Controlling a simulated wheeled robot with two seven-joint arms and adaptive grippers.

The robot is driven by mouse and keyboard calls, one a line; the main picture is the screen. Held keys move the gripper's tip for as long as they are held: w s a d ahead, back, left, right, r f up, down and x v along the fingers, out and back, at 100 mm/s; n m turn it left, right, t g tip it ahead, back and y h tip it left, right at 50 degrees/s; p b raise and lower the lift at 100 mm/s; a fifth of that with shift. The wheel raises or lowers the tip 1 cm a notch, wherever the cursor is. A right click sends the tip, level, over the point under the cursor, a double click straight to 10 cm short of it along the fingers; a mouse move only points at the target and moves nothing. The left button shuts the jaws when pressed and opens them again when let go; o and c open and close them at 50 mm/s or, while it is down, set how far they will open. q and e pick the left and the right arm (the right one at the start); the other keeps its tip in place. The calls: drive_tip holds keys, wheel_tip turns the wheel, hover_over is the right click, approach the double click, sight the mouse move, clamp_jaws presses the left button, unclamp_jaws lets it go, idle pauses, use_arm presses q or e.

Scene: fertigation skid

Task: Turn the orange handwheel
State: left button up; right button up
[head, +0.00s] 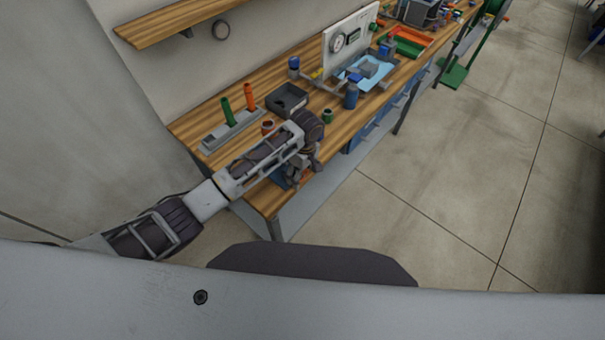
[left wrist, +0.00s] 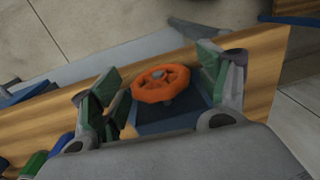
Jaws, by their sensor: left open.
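The orange handwheel (left wrist: 160,84) shows in the left wrist view, on a short stem over a dark blue base (left wrist: 172,116) near the end of the wooden bench. My left gripper (left wrist: 158,88) is open, with one green-padded finger on each side of the wheel. I cannot tell whether either finger touches the wheel. In the head view my left gripper (head: 297,172) points down at the near end of the bench and mostly hides the wheel. My right gripper is not in view.
A wall shelf (head: 180,20) is above.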

use_arm(q)
drive_tip(key=shift+r, duration=0.1)
drive_tip(key=shift+w+d+r, duration=0.1)
drive_tip(key=shift+r, duration=1.85)
drive_tip(key=shift+w+d+r, duration=0.1)
drive_tip(key=shift+w+r, duration=0.05)
drive_tip(key=shift+r, duration=1.8)
drive_tip(key=shift+w+d+r, duration=0.1)
drive_tip(key=shift+r, duration=1.85)
drive_tip(key=shift+c, duration=0.2)
